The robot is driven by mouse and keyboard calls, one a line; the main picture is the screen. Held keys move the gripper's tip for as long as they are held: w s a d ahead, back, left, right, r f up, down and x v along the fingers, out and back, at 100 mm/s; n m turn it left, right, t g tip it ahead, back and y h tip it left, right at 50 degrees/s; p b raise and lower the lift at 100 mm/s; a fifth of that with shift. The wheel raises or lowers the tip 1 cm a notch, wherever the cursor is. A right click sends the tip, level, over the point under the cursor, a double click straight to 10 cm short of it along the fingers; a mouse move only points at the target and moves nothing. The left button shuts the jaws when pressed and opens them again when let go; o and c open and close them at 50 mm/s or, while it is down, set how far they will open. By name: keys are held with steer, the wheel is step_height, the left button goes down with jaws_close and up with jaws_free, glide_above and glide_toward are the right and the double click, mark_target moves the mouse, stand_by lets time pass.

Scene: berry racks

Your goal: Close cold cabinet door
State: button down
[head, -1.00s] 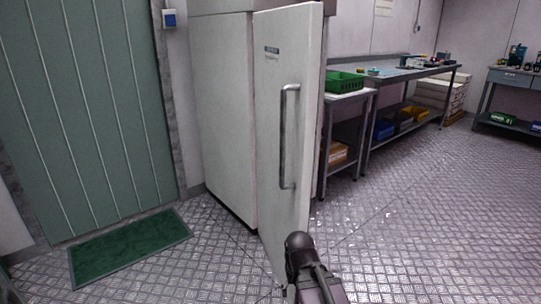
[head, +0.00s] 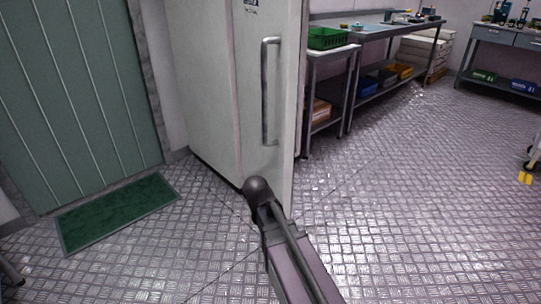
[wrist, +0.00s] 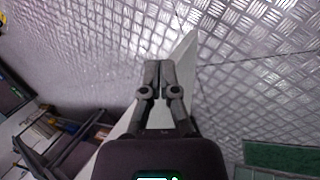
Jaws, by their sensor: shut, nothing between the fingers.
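The cold cabinet (head: 205,85) is tall and white, at the left centre of the head view. Its door (head: 262,30) stands out from the body towards me, with a long vertical grey handle (head: 265,95) on its face. The door's top is cut off. In the wrist view a pale panel edge (wrist: 186,52), likely the door's, runs behind and beside the fingers. My gripper (wrist: 159,64) is shut, with its fingertips together and empty. It overlaps the panel in the picture; I cannot tell whether they touch. My dark arm hides the door's lower corner in the head view.
A side table with a green crate (head: 328,38) stands right of the door. A long workbench (head: 375,32) stands behind. A green mat (head: 118,212) lies left of the cabinet, before the green wall panel (head: 70,100). The metal floor (head: 420,190) at right is open.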

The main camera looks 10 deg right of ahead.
steer(key=w+a+r+h, duration=0.1)
steer(key=w+r+h, duration=0.25)
steer(key=w, duration=0.25)
steer(key=t+h, duration=0.3)
steer(key=h, duration=0.6)
glide_toward(277, 154)
steer(key=s+a, duration=0.1)
steer(key=a, duration=0.5)
steer(key=shift+s+a+n+b, duration=0.1)
steer(key=shift+s+n+b, duration=0.05)
steer(key=shift+n+b, duration=0.2)
steer(key=d, duration=0.4)
steer(key=w+d, duration=0.1)
steer(key=d, duration=0.4)
steer(key=w+d, duration=0.1)
steer(key=d, duration=0.3)
steer(key=shift+d+f, duration=0.1)
steer(key=shift+d, duration=0.35)
steer(key=shift+d, duration=0.1)
